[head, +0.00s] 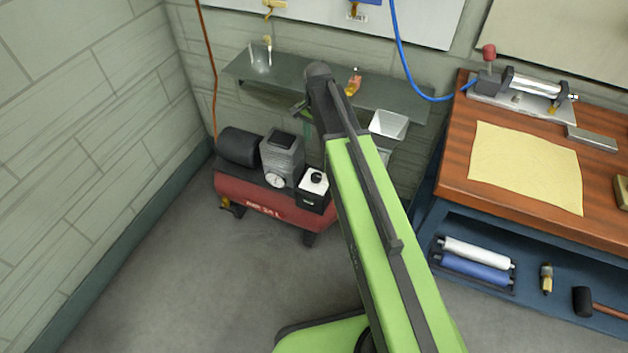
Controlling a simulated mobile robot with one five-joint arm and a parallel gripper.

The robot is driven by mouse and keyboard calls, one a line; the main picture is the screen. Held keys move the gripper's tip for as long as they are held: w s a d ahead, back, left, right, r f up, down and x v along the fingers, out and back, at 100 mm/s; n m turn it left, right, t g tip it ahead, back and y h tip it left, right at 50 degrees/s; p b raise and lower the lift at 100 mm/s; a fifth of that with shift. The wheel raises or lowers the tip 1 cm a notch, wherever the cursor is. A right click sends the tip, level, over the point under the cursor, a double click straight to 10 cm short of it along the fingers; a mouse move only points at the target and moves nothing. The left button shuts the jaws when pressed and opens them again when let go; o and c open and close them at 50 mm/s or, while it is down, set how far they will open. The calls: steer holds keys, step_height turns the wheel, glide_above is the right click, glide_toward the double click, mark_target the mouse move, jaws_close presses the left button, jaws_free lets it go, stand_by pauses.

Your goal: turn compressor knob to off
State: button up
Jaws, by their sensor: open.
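The compressor (262,205) stands on the floor by the left wall, with a red tank lettered "AIR 24 L". A black knob (317,177) sits on top of its white-topped control box (312,188), at the right end. The knob's pointer and any markings are too small to read. My green arm reaches up just right of the box, and its dark end stands above and behind it. A small part of my gripper (299,109) shows left of the arm, above the compressor and apart from the knob. It is open; the rest is hidden.
A wooden workbench (450,170) stands at right. An orange hose (209,60) hangs behind the compressor. The floor in front is clear.

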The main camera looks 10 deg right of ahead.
mark_target(316, 175)
step_height(316, 175, down, 17)
steer(key=b, duration=1.7)
steer(key=shift+f, duration=0.2)
steer(key=shift+r, duration=0.1)
